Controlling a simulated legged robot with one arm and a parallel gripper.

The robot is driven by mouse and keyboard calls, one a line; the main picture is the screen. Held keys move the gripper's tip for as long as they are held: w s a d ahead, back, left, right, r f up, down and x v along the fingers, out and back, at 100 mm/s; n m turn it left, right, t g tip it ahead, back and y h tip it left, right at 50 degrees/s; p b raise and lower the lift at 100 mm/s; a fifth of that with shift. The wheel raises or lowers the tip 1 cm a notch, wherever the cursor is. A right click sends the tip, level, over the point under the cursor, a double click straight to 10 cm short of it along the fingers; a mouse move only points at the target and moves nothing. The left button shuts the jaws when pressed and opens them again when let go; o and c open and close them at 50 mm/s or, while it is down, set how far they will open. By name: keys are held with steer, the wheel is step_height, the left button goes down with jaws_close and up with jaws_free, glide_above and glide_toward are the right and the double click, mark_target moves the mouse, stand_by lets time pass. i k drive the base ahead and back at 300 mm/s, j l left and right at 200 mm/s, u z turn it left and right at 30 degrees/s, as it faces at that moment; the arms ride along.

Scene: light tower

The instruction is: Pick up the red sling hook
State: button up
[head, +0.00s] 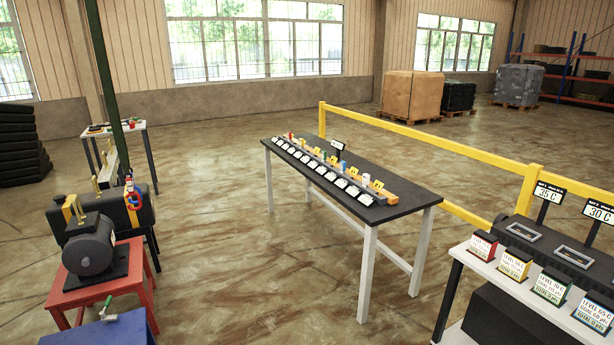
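A small red hook-like item (133,199), which looks like the red sling hook, is at the left of the head view.
A black motor (90,250) sits on a red stand (138,268) in front of the tank. A blue stand (128,328) is at the bottom left. A long black table (400,207) with small cards stands mid-room. Yellow railing (420,133) runs behind it. Open floor (235,260) lies between.

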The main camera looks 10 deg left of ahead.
mark_target(129, 183)
steer(key=i+j+u, duration=0.2)
steer(key=i+u, duration=0.2)
steer(key=i, duration=0.25)
steer(key=i+u, duration=0.45)
steer(key=i, duration=0.15)
steer(key=i+l+u, duration=0.2)
steer(key=i+u, duration=0.2)
steer(key=i, duration=0.25)
steer(key=i+u, duration=0.2)
steer(key=i, duration=0.25)
steer(key=i+u, duration=0.2)
steer(key=i, duration=0.25)
steer(key=i+l+u, duration=0.2)
steer(key=i, duration=0.25)
steer(key=i+l+u, duration=0.2)
steer(key=i, duration=0.25)
steer(key=i+l+u, duration=0.1)
steer(key=i+u, duration=0.15)
steer(key=i+l+u, duration=0.25)
steer(key=i, duration=0.15)
steer(key=j, duration=0.1)
